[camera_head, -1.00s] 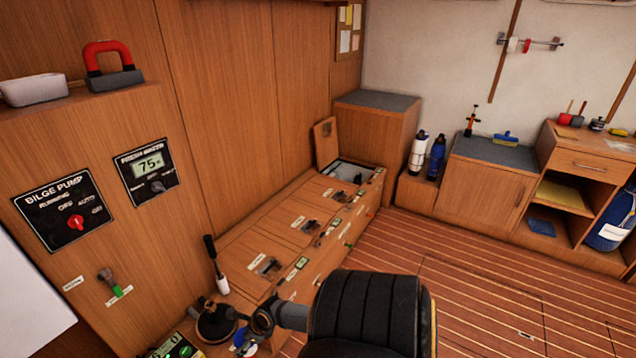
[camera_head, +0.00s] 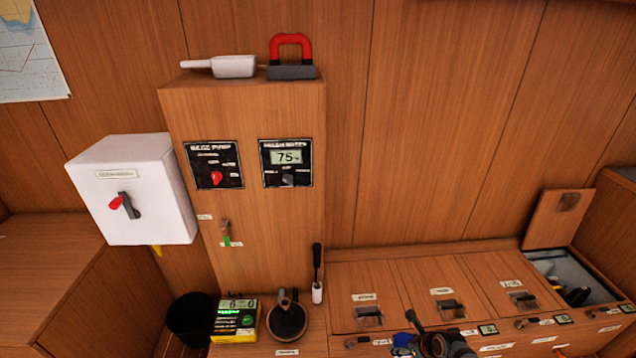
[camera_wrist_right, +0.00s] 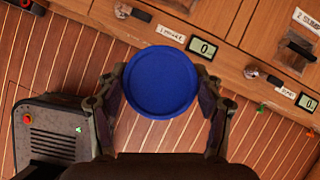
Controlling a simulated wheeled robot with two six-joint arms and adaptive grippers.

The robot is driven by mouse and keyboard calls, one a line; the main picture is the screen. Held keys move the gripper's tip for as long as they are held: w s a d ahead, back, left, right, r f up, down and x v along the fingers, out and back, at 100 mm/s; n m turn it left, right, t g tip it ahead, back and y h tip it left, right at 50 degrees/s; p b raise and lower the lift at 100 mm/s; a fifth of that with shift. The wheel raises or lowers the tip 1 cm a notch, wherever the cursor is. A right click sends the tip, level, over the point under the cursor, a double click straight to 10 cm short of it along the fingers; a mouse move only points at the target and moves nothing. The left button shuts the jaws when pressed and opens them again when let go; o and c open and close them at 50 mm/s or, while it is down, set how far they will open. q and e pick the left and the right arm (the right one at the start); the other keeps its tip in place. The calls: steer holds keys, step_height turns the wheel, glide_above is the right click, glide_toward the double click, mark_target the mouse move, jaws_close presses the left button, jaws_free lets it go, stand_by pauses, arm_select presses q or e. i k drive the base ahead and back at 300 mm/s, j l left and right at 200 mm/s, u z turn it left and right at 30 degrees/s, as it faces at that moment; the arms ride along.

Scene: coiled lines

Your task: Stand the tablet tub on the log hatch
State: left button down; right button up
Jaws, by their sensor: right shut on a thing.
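The tablet tub, seen from above as a round blue lid (camera_wrist_right: 161,82) in the right wrist view, sits between the fingers of my right gripper (camera_head: 412,343). The gripper is shut on it. In the head view only a little of the tub's blue (camera_head: 404,340) shows at the bottom edge, beside the dark gripper. A row of wooden locker hatches runs along the wall: a left one (camera_head: 362,275), a middle one (camera_head: 430,272) and a right one (camera_head: 497,266). Their labels are too blurred to tell which is the log hatch. My left gripper is out of view.
Beyond the hatches, an open locker (camera_head: 561,263) has its lid (camera_head: 560,218) raised.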

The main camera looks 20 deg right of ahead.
mark_target(514, 269)
steer(key=l, duration=2.05)
steer(key=k+l, duration=0.1)
steer(key=l, duration=2)
steer(key=i+l, duration=0.1)
steer(key=l, duration=0.2)
steer(key=i+l, duration=0.1)
steer(key=l, duration=0.15)
